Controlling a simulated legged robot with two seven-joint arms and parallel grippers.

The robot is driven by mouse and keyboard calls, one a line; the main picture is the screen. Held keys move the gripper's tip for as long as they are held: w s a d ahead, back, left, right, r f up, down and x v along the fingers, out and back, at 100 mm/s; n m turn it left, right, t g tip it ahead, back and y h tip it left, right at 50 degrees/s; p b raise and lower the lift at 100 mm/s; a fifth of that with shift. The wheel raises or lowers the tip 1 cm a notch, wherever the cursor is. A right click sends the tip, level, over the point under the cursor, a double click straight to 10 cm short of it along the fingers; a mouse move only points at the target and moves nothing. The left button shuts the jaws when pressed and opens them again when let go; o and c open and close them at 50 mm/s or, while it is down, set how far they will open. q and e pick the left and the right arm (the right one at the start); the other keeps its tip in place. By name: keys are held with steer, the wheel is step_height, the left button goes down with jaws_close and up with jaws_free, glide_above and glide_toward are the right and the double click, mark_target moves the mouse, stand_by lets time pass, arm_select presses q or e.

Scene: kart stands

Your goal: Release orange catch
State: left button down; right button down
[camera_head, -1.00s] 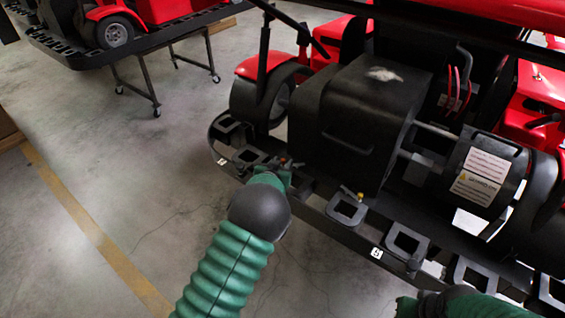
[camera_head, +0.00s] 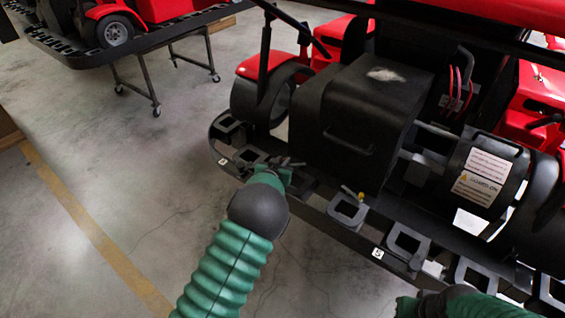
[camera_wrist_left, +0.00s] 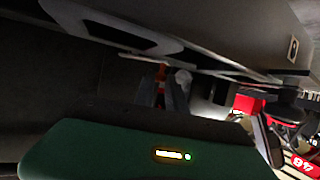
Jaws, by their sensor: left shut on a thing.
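My left gripper (camera_head: 286,172) is at the kart's black side rail, just left of the black box-shaped cover. In the left wrist view, a small orange-red catch (camera_wrist_left: 161,74) stands between the dark fingers of my left gripper (camera_wrist_left: 166,92), which are shut on it. The catch is hidden behind the gripper in the head view. My right arm's green and dark end (camera_head: 440,300) shows at the lower right edge; its fingers cannot be made out.
The black cover (camera_head: 345,120) with a handle stands close beyond my left gripper. A small yellow knob (camera_head: 360,196) sits on the rail to the right. A second red kart on a wheeled stand (camera_head: 150,75) is at upper left. Open concrete floor lies at left.

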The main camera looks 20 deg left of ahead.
arm_select(q)
steer(key=shift+a+r, duration=0.1)
steer(key=shift+w+a+m+g+h+p, duration=0.25)
steer(key=shift+w+m+h+p, duration=0.3)
steer(key=shift+m+h, duration=0.45)
steer(key=shift+w+a+m+g+h+p, duration=0.2)
steer(key=shift+w+m+h+p, duration=0.15)
steer(key=shift+m+h+p, duration=0.65)
steer(key=shift+w+a+m+g+h+p, duration=0.25)
steer(key=shift+w+m+h+p, duration=0.2)
steer(key=shift+m+h, duration=0.55)
steer(key=shift+d, duration=0.1)
steer(key=c, duration=1.4)
jaws_free()
steer(key=v, duration=1.6)
steer(key=shift+s+a, duration=0.2)
steer(key=shift+a, duration=0.25)
